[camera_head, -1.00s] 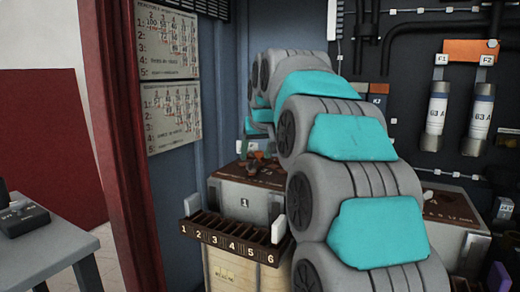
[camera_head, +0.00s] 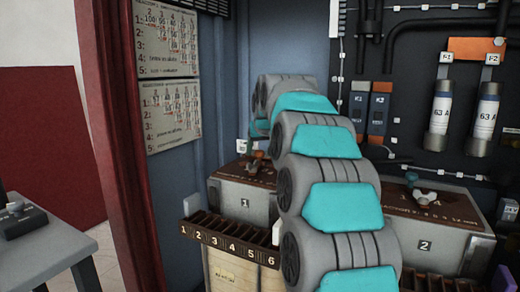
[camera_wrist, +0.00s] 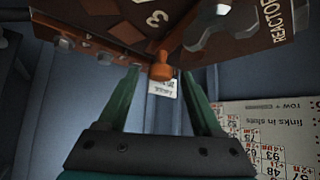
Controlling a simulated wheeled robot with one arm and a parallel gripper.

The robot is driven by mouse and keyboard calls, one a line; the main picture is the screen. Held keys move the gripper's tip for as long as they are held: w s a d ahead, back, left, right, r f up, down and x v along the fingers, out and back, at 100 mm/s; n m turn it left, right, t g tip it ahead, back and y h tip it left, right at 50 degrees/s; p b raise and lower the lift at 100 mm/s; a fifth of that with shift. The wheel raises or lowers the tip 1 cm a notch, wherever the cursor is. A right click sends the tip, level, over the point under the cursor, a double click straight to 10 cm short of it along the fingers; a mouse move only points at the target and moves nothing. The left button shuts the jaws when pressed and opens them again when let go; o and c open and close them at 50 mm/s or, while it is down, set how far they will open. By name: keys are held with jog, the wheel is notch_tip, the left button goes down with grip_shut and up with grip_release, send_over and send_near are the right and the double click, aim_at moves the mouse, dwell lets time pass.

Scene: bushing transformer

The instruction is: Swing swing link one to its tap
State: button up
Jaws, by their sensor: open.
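In the wrist view an orange knob (camera_wrist: 160,68) hangs at the edge of a brown plate (camera_wrist: 115,18) marked "3" and "REACTO…". It looks like the handle of the swing link, but I cannot tell which link. My open gripper (camera_wrist: 162,75) has its green fingertips on either side of the knob, with gaps showing and no clear contact. In the head view the brown-topped unit marked 1 (camera_head: 240,200) stands behind my arm. Small parts (camera_head: 255,157) show on its top, partly hidden by the arm, which also hides my gripper there.
A slotted rack numbered 1 to 6 (camera_head: 228,240) fronts unit 1. Unit 2 (camera_head: 425,245) stands to the right, with a teal knob and a silver wing part on top. Fuses (camera_head: 483,110) hang at the back right. A red post (camera_head: 118,140) and grey table (camera_head: 50,245) are left.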

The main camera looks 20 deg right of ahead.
jog(key=shift+c, duration=0.4)
grip_shut()
dwell(1.0)
